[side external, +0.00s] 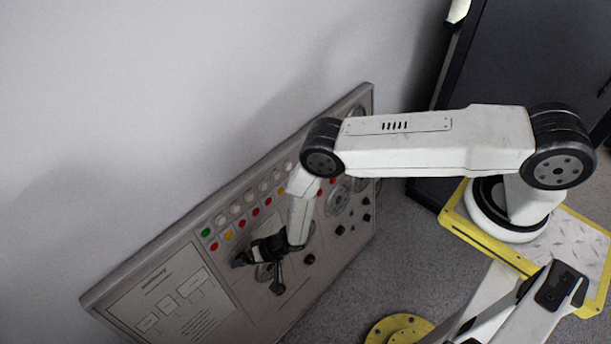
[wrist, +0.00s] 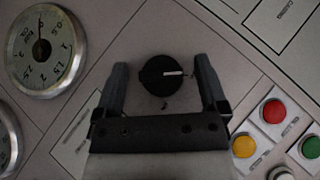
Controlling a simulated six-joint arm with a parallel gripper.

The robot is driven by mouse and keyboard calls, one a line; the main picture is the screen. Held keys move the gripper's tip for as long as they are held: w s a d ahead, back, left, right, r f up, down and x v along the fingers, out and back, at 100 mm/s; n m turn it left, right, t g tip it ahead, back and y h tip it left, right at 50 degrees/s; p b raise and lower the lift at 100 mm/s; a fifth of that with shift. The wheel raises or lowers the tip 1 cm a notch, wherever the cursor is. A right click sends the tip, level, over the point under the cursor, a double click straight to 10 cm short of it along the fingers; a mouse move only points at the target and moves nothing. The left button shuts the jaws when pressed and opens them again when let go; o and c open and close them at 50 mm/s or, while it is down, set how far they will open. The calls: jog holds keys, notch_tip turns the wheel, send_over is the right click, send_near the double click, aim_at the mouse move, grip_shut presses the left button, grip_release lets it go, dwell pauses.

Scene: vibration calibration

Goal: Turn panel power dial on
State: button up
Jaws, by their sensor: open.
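The control panel (side external: 255,303) leans against the wall in the side external view. A round black dial (wrist: 160,75) with a white pointer line shows in the wrist view, and the line points to the right. My gripper (wrist: 162,72) is open, with one finger to each side of the dial and a clear gap on both sides. In the side external view my gripper (side external: 258,274) is at the lower middle of the panel and hides the dial. I cannot tell how far the fingertips are from the panel face.
A round gauge (wrist: 40,52) is left of the dial in the wrist view. A red button (wrist: 273,111), a yellow button (wrist: 243,147) and a green button (wrist: 311,147) are at lower right. A dark cabinet (side external: 500,60) stands behind my arm.

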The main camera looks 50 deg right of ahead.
dwell(0.3)
grip_shut()
jog(key=shift+f, duration=0.1)
jog(key=m+t+y, duration=0.1)
jog(key=m+y, duration=0.1)
jog(key=y, duration=0.1)
jog(key=shift+m+t+y, duration=1.3)
jog(key=shift+m+y, duration=0.1)
jog(key=shift+m, duration=0.2)
grip_release()
